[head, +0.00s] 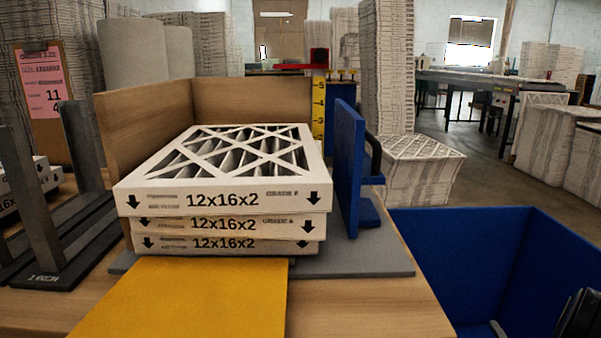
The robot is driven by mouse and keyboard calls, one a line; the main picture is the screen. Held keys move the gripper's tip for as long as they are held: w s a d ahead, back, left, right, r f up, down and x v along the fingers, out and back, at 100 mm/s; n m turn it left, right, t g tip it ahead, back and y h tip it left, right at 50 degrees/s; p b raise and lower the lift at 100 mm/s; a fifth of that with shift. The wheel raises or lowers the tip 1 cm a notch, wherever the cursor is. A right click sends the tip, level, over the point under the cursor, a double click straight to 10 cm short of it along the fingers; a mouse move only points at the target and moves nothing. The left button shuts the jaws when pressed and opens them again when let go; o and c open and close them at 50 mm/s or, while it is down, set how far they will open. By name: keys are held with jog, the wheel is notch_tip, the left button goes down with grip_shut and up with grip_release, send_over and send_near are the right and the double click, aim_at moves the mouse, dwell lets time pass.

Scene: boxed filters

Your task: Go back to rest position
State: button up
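Three boxed filters (225,200) marked 12x16x2 lie stacked on a grey base plate (345,262) on the wooden table. The top one shows its white lattice face and pleats. The stack is slightly uneven. A dark part (580,318) is cut off by the lower right edge, over the blue bin; it may be my gripper or arm. No fingertips show, so its opening and any load are hidden. No gripper shows at the stack.
A wooden corner guard (150,125) stands behind the stack, a blue upright plate (348,165) right of it. A yellow panel (185,298) lies in front. Dark grey racks (50,215) stand left. A blue bin (470,255) is at the lower right. A yellow scale (318,105) stands behind.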

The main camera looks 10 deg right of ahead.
jog(key=d+r+b+v, duration=0.2)
jog(key=v, duration=1.2)
jog(key=s+d+r+b+v, duration=0.1)
jog(key=d+r+v, duration=0.15)
jog(key=v, duration=1.25)
jog(key=shift+w+r+p, duration=0.3)
jog(key=shift+r+p, duration=0.3)
jog(key=shift+r, duration=0.1)
jog(key=shift+w+r+p, duration=0.25)
jog(key=shift+r+p, duration=0.35)
jog(key=shift+r, duration=0.05)
jog(key=shift+w+r+p, duration=0.3)
jog(key=shift+r+p, duration=0.3)
jog(key=shift+r, duration=0.1)
